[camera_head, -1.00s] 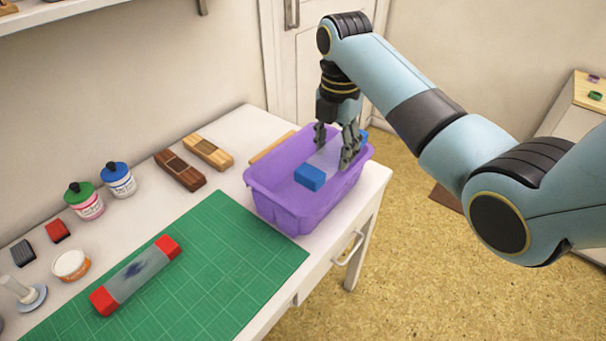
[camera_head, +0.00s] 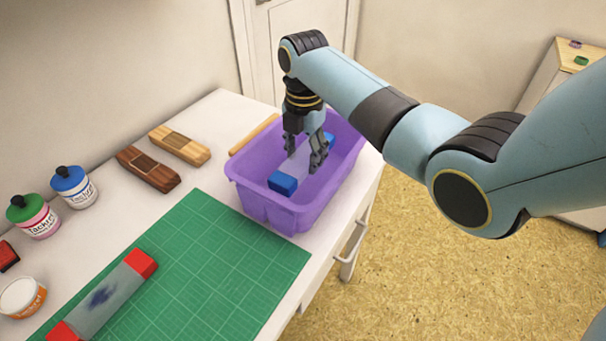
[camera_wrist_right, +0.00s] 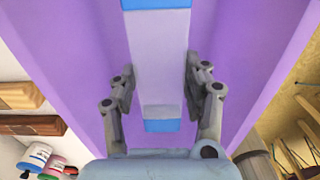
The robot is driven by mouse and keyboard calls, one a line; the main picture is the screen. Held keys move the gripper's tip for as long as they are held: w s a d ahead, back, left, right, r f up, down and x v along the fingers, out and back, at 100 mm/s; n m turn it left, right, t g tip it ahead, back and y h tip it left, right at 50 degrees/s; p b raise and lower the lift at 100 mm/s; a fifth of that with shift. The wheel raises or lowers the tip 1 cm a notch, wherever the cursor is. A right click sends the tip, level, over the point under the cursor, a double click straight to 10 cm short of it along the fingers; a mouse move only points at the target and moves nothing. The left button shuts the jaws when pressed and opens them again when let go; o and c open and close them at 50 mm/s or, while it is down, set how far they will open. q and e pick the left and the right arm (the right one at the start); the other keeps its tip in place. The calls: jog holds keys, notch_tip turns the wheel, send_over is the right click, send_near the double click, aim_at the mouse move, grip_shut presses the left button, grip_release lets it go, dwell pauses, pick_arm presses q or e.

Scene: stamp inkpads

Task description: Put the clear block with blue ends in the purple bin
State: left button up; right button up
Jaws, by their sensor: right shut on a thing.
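The clear block with blue ends (camera_head: 283,183) is inside the purple bin (camera_head: 270,205), low between its walls, with one blue end toward the bin's near side. My right gripper (camera_head: 306,160) reaches down into the bin and is shut on the block's clear middle. In the right wrist view the block (camera_wrist_right: 160,60) runs lengthwise between the two fingers (camera_wrist_right: 158,85), with the purple bin (camera_wrist_right: 70,50) around it. Whether the block touches the bin floor is hard to tell. My left gripper is not in view.
A similar clear block with red ends (camera_head: 105,295) lies on the green cutting mat (camera_head: 215,265). Two wooden-handled items, brown (camera_head: 148,170) and tan (camera_head: 180,146), and ink jars (camera_head: 74,187) stand along the table's left side. A wooden stick (camera_head: 253,134) lies behind the bin.

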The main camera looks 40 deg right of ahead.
aim_at(304, 155)
notch_tip(304, 155, down, 4)
jog(key=shift+f+b, duration=0.25)
jog(key=shift+b, duration=0.15)
jog(key=shift+w+f, duration=0.1)
jog(key=shift+f, duration=0.1)
jog(key=shift+f, duration=0.15)
jog(key=o, duration=1.4)
notch_tip(304, 155, up, 12)
jog(key=shift+r+p, duration=0.15)
jog(key=shift+p, duration=0.65)
